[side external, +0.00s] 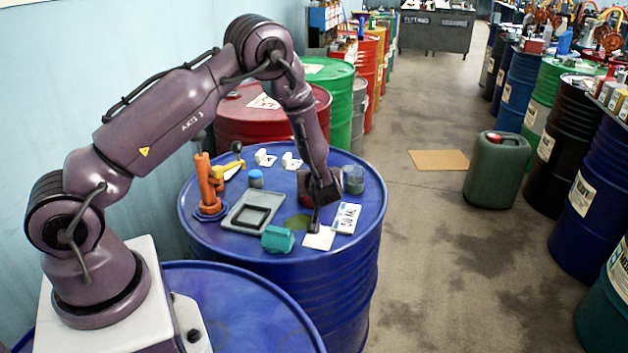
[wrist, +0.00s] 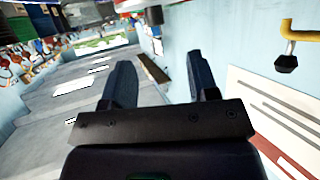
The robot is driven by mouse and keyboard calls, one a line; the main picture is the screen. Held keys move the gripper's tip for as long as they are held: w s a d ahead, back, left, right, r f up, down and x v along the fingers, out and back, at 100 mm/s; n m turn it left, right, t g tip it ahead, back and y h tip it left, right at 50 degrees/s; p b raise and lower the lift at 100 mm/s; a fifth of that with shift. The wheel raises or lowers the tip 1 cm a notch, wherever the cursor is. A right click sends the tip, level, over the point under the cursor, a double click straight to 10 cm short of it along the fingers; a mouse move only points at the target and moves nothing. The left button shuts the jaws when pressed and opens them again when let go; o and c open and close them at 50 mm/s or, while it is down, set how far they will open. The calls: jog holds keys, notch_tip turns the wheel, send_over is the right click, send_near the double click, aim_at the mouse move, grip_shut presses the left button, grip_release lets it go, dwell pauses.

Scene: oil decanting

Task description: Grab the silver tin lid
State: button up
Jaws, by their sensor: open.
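I cannot pick out a silver tin lid in either view. The blue drum's top (side external: 210,229) holds several small items. My gripper (side external: 314,222) is over the right part of this drum top, low above or beside a white square card (side external: 320,238). A dark red can (side external: 304,184) is partly hidden behind my gripper. In the wrist view my gripper (wrist: 160,85) has its two dark fingers wide apart, with nothing between them.
A green jerrycan (side external: 494,170) stands on the floor.

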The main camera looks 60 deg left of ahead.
jog(key=x, duration=0.8)
jog(key=shift+w+a+f, duration=0.15)
jog(key=shift+w+f, duration=0.15)
jog(key=shift+w, duration=0.1)
grip_shut()
jog(key=shift+r, duration=0.1)
